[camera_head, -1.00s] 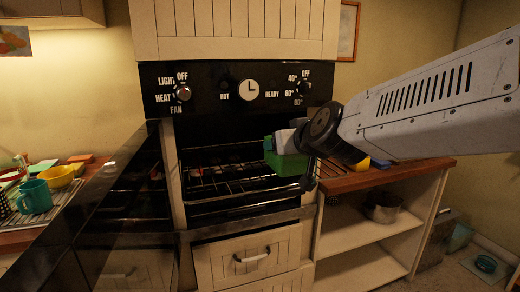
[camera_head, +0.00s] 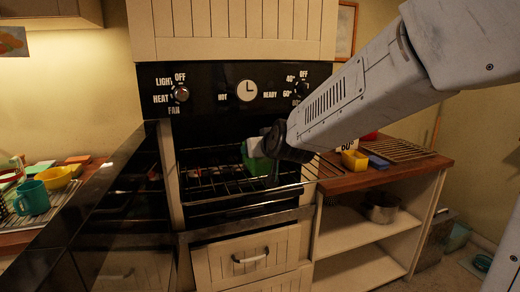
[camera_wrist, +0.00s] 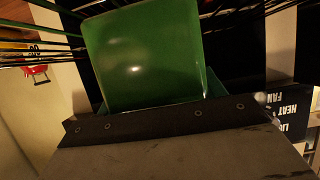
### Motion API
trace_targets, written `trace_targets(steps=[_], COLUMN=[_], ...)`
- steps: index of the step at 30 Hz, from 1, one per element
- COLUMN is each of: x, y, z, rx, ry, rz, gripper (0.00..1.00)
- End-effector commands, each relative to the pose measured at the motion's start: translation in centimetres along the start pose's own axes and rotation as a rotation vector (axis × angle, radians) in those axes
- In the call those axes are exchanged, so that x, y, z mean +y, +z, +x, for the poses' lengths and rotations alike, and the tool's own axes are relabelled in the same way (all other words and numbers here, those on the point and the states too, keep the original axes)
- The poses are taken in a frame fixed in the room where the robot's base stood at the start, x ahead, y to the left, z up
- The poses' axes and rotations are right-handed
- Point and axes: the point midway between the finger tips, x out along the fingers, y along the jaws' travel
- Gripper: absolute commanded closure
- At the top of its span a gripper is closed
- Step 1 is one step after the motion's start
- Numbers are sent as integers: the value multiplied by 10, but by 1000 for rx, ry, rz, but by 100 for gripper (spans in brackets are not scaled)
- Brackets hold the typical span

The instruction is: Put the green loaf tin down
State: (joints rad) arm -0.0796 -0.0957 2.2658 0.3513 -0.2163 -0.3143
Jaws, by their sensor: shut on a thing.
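The green loaf tin (camera_head: 258,165) is at the oven opening, above or on the wire oven rack (camera_head: 215,185); I cannot tell whether it touches the wires. My gripper (camera_head: 266,147) is shut on the tin, and the dark wrist hides part of it. In the wrist view the tin (camera_wrist: 145,55) fills the upper middle, right at the jaws, with dark rack wires on both sides. The oven (camera_head: 240,105) is open, with a black interior.
The black glossy surface (camera_head: 95,210) borders the oven on the left. To the right, a wooden counter (camera_head: 400,175) holds a yellow container (camera_head: 354,160) and a wire rack (camera_head: 398,149). A teal mug (camera_head: 32,198) and yellow bowl (camera_head: 56,177) stand at far left.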

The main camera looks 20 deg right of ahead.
Motion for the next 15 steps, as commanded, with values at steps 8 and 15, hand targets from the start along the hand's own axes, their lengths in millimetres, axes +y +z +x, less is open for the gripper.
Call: trace_targets(steps=[8, 15], x=[0, 0], y=[0, 4], z=[0, 1], rx=[4, 2], ry=[0, 0], rz=[1, 0], gripper=[66, 10])
